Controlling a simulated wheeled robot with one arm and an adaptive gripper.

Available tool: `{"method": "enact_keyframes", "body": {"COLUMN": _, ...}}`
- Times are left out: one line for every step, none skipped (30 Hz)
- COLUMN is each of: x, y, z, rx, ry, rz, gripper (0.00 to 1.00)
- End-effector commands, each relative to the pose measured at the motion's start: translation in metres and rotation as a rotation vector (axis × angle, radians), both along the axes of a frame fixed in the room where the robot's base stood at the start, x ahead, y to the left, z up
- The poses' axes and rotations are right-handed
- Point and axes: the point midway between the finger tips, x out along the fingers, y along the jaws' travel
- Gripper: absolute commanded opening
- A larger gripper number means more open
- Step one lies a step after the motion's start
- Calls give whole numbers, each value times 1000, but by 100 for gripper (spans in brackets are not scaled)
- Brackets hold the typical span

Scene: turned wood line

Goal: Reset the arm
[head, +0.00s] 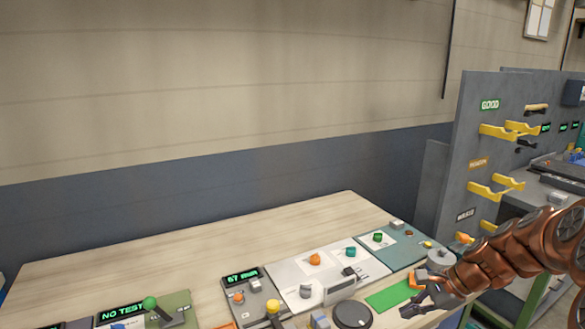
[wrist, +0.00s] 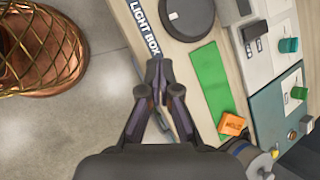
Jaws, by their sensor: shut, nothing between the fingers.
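My copper-coloured arm reaches in from the right edge of the head view. My gripper (head: 412,308) is over the near right edge of the wooden bench (head: 180,250), beside a green strip (head: 388,295). In the wrist view my gripper (wrist: 157,66) has its dark fingertips together, with nothing held between them. The fingers point along the bench edge, near the "LIGHT BOX" label (wrist: 146,27). The green strip (wrist: 212,80) lies to their right. Whether the fingers touch the bench cannot be told.
An orange labelled block (wrist: 232,123) and a black disc (head: 352,314) are close by. Panels with coloured knobs (head: 314,259) cover the bench front. A grey rack with yellow hooks (head: 497,131) stands at right. The bench's back left is clear.

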Motion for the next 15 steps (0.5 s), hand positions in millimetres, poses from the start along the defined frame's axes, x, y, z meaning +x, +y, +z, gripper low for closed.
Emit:
{"method": "enact_keyframes", "body": {"x": -11, "y": 17, "z": 8, "rx": -28, "ry": -13, "rz": 71, "gripper": 0}}
{"method": "enact_keyframes", "body": {"x": -18, "y": 25, "z": 11, "rx": -44, "ry": -20, "rz": 112, "gripper": 0}}
{"method": "enact_keyframes", "body": {"x": -28, "y": 36, "z": 14, "rx": -63, "ry": -24, "rz": 168, "gripper": 0}}
{"method": "enact_keyframes", "body": {"x": -36, "y": 44, "z": 16, "rx": -77, "ry": -29, "rz": 208, "gripper": 0}}
{"method": "enact_keyframes", "body": {"x": -44, "y": 52, "z": 19, "rx": -92, "ry": -34, "rz": 250, "gripper": 0}}
{"method": "enact_keyframes", "body": {"x": -54, "y": 60, "z": 22, "rx": -115, "ry": -41, "rz": 303, "gripper": 0}}
{"method": "enact_keyframes", "body": {"x": -62, "y": 66, "z": 24, "rx": -130, "ry": -44, "rz": 343, "gripper": 0}}
{"method": "enact_keyframes", "body": {"x": -70, "y": 72, "z": 25, "rx": -145, "ry": -49, "rz": 382, "gripper": 0}}
{"method": "enact_keyframes", "body": {"x": -82, "y": 80, "z": 28, "rx": -164, "ry": -55, "rz": 434, "gripper": 0}}
{"method": "enact_keyframes", "body": {"x": -90, "y": 85, "z": 29, "rx": -179, "ry": -58, "rz": 474, "gripper": 0}}
{"method": "enact_keyframes", "body": {"x": -99, "y": 90, "z": 30, "rx": -193, "ry": -61, "rz": 512, "gripper": 0}}
{"method": "enact_keyframes", "body": {"x": -110, "y": 95, "z": 32, "rx": -214, "ry": -67, "rz": 562, "gripper": 0}}
{"method": "enact_keyframes", "body": {"x": -118, "y": 99, "z": 33, "rx": -231, "ry": -72, "rz": 601, "gripper": 0}}
{"method": "enact_keyframes", "body": {"x": -127, "y": 102, "z": 35, "rx": -245, "ry": -74, "rz": 637, "gripper": 0}}
{"method": "enact_keyframes", "body": {"x": -139, "y": 106, "z": 35, "rx": -264, "ry": -76, "rz": 687, "gripper": 0}}
